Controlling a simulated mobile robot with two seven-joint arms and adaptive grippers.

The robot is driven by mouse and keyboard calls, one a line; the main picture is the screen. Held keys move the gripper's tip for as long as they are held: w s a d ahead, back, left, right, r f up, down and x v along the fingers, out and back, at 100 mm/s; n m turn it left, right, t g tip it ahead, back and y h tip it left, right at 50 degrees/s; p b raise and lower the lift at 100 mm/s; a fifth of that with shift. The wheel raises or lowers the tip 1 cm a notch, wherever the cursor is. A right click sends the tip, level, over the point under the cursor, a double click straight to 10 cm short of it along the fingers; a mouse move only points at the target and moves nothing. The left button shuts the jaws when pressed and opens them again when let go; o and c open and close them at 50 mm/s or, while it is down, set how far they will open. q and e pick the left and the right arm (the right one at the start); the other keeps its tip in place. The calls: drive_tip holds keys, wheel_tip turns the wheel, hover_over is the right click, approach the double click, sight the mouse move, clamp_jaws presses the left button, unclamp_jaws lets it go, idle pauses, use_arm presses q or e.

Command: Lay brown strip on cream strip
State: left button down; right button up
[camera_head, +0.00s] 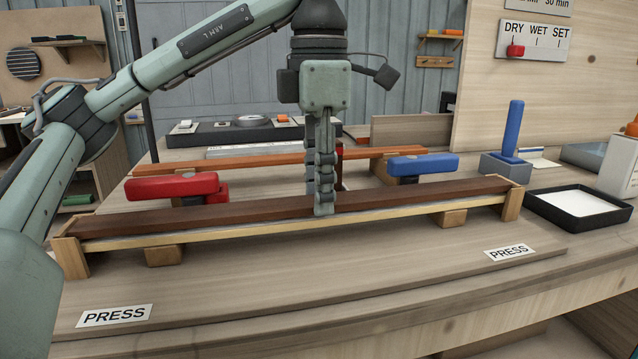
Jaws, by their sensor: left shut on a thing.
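The brown strip (420,196) is long and dark. It lies lengthwise along the top of the cream strip (240,232), with its ends near the wooden end posts. A thin pale line shows between the two strips; I cannot tell whether they touch all along. The cream strip rests on wooden blocks (166,256). My left gripper (324,205) points straight down at about the middle of the brown strip and is shut on it. Its near finger covers a short part of the strip's front face. My right gripper is not in view.
A red clamp (173,186) and a blue clamp (424,164) stand behind the strips, before an orange-brown strip (270,158). A black tray of white stuff (580,208) and a blue-handled tool (513,128) are at the right. The board's front, with PRESS labels (114,315), is clear.

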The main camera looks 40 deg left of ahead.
use_arm(q)
drive_tip(key=shift+f, duration=0.35)
idle(0.3)
drive_tip(key=shift+c, duration=2.1)
unclamp_jaws()
